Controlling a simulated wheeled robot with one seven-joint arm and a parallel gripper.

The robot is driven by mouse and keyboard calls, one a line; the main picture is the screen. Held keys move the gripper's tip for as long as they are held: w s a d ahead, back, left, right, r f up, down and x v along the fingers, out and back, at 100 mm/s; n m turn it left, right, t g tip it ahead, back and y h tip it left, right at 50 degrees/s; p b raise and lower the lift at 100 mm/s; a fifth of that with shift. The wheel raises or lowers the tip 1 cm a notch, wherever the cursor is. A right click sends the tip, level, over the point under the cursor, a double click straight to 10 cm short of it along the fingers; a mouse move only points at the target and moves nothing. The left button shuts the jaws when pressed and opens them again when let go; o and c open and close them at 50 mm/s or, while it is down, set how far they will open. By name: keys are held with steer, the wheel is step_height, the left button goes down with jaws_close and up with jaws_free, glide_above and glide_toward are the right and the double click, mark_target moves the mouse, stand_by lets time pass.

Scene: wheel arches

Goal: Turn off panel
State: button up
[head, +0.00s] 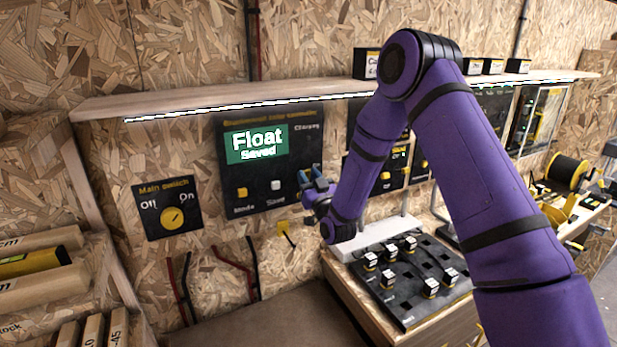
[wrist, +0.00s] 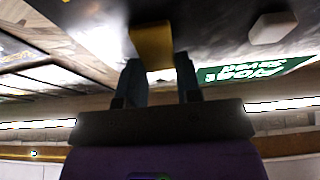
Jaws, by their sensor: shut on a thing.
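The dark control panel (head: 228,170) is on the chipboard wall. Its green display (head: 256,144) is lit and reads "Float Saved". Below the display are a yellow Mode button (head: 242,193), a white Save button (head: 276,185) and a yellow control at the right. My gripper (head: 312,182) is at that right-hand control and mostly hides it in the head view. In the wrist view my gripper (wrist: 157,68) has its fingers on both sides of the yellow control (wrist: 153,44), shut on it. The display (wrist: 258,70) appears upside down there.
A separate main switch plate (head: 150,200) with a yellow knob (head: 173,217), apparently pointing to On, is left of the panel. A wooden shelf (head: 170,103) with a light strip juts out above. A dark board with small blocks (head: 425,310) stands below right.

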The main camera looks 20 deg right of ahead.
steer(key=o, duration=0.9)
steer(key=v, duration=1)
steer(key=shift+s+f, duration=0.15)
steer(key=shift+s, duration=0.2)
